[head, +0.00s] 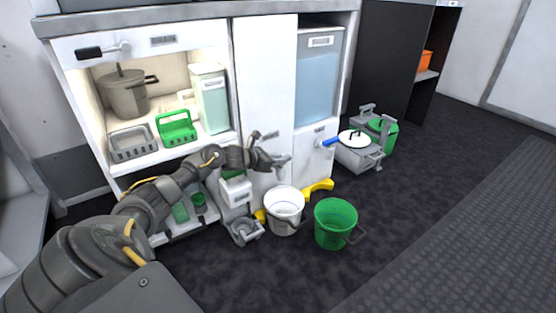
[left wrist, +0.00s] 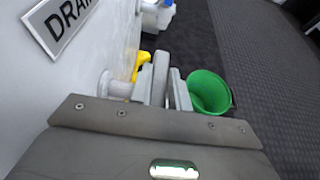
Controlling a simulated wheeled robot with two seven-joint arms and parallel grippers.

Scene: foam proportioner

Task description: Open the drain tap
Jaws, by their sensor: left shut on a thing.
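The drain tap juts from the white cabinet front. In the left wrist view its pale round stem (left wrist: 117,87) shows to the left of my fingers, under a sign (left wrist: 62,18) whose visible letters read "DRA". My left gripper (head: 279,162) is at the tap, shut on it; the left wrist view shows the fingers (left wrist: 164,84) close together around the tap's handle. The handle is mostly hidden by the fingers, so I cannot tell how far it is turned. In the head view the gripper covers most of the tap. My right gripper is not in view.
A white bucket (head: 284,212) and a green bucket (head: 335,224) stand on the dark floor below. A yellow piece (head: 318,188) lies by the cabinet base. A blue-handled tap (head: 328,143) is to the right. Floor at the right is clear.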

